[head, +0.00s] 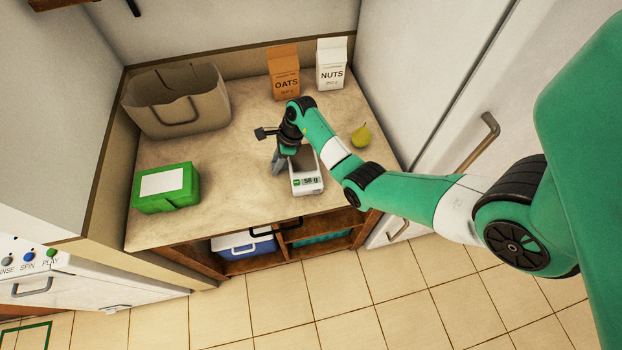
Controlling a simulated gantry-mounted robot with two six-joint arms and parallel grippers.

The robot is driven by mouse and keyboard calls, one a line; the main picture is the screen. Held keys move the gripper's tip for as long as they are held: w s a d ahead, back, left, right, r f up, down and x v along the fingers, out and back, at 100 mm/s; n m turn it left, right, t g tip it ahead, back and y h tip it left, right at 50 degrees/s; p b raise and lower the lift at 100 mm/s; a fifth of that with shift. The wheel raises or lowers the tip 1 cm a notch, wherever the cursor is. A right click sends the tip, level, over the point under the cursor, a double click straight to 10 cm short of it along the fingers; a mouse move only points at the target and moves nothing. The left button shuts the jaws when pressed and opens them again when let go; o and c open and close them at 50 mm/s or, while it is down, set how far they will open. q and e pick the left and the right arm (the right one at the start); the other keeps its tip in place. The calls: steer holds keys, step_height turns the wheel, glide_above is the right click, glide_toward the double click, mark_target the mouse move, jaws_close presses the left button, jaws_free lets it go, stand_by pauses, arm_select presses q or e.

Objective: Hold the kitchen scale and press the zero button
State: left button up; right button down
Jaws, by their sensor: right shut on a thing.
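The kitchen scale (307,185) sits on the counter near its front edge. It is white, with a small display that seems to read 58 g and a green spot beside the display. My right gripper (279,168) reaches down at the scale's left side and is shut on the scale; its fingertips are partly hidden. My right arm crosses over the back part of the scale and hides some of its plate. The zero button is too small to make out clearly. My left gripper is not in view.
A green box (166,188) stands at the counter's left and a beige bag (178,104) behind it. An oats carton (284,73), a nuts carton (331,63) and a pear (361,135) stand at the back and right. Shelves below hold a blue-and-white cooler (238,248).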

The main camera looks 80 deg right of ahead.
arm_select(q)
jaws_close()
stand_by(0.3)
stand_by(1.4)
